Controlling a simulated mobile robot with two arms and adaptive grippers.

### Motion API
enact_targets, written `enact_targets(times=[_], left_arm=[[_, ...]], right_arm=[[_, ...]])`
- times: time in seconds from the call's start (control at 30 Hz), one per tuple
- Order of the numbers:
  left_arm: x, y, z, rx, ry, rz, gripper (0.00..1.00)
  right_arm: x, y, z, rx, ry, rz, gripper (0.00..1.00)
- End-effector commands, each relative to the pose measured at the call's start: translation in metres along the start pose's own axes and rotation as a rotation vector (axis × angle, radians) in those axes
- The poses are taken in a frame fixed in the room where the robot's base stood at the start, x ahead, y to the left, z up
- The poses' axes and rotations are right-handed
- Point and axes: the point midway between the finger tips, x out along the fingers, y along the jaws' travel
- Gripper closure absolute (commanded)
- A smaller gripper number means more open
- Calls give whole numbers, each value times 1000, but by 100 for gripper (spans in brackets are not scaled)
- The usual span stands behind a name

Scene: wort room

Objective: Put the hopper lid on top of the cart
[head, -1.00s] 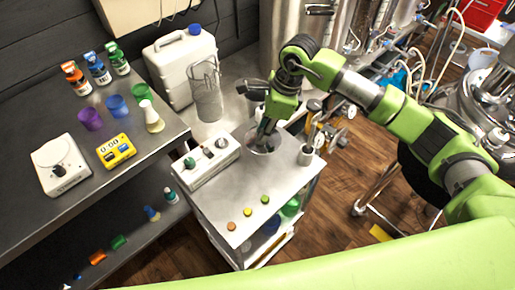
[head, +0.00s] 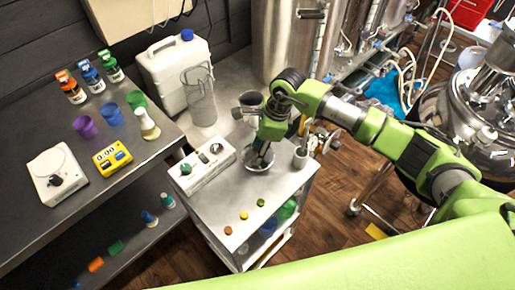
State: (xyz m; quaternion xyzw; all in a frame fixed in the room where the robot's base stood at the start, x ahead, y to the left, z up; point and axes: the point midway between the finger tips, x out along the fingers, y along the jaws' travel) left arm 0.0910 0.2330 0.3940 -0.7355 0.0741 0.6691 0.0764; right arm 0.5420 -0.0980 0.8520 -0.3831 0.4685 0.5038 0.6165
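The hopper lid (head: 257,165), a round shiny metal disc, is at the top of the cart (head: 222,207), between the white box with knobs and the small metal cup. My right gripper (head: 261,153) points down at the middle of the lid and appears shut on it; its fingertips are partly hidden. I cannot tell whether the lid touches the cart top or hangs just above it. My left gripper is not in view.
A white box (head: 202,169) and a metal cup (head: 300,158) stand on the cart. Yellow (head: 244,216), orange and green pieces lie near its front. A bench (head: 128,182) with bottles is at left. Steel vessels stand behind and at right. The cart's front middle is clear.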

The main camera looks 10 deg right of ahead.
Motion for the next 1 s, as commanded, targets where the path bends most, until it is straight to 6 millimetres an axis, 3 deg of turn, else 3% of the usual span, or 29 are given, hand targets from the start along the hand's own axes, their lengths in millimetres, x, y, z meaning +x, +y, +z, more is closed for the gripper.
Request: enact_targets(times=[0.37,0.43,0.8,1.0], left_arm=[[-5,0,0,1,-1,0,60],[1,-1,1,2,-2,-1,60],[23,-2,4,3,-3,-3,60],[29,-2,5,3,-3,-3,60]], right_arm=[[-5,0,1,0,0,0,64],[-11,-2,0,-1,0,-4,64],[-86,-2,0,-1,-1,-5,64],[-114,-1,1,0,-1,-3,64]])
